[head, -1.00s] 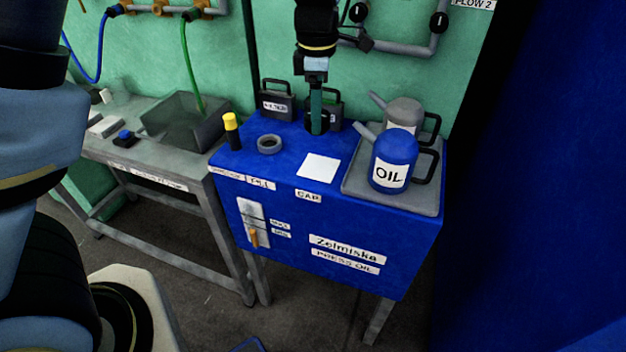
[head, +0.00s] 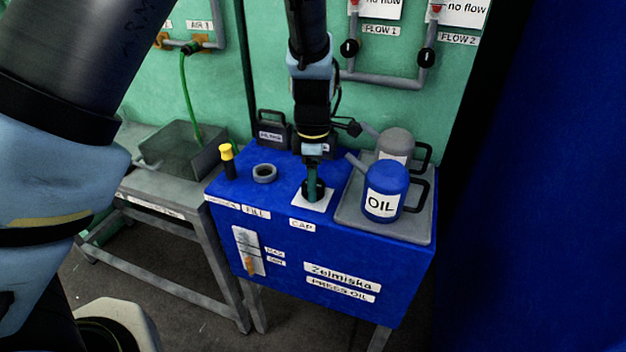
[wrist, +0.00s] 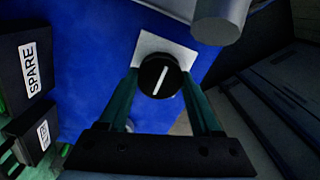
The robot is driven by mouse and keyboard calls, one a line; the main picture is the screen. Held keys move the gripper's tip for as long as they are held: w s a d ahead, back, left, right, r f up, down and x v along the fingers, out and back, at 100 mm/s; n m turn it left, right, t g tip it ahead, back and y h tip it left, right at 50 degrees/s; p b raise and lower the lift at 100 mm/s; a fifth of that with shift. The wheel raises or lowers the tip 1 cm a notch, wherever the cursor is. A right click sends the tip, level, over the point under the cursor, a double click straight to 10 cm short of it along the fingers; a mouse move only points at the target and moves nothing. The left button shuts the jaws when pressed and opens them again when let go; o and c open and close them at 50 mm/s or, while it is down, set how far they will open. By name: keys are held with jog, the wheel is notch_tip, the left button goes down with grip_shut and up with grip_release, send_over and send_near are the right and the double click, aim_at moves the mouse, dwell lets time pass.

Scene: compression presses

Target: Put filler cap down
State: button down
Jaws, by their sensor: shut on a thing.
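The black filler cap (wrist: 160,76) shows in the wrist view as a round knob with a white line on top. It is between the two green fingers of my gripper (wrist: 163,84), which are shut on it. In the head view my gripper (head: 314,188) points down with the cap (head: 313,193) over the white square (head: 326,203) behind the CAP label. The cap is at or just above this square; I cannot tell whether it touches. The open filler neck (head: 264,173), a grey ring, stands to the left behind the FILL label.
The blue oil can (head: 384,193) and a grey can (head: 396,146) stand on a grey tray (head: 411,228) to the right. A yellow-topped black stick (head: 228,162) stands left of the neck. Dark handled containers (head: 272,134) are at the back.

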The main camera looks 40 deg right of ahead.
jog(key=shift+f, duration=0.1)
jog(key=shift+c, duration=0.4)
grip_release()
notch_tip(320, 180, up, 12)
jog(key=b, duration=0.2)
jog(key=shift+b, duration=0.35)
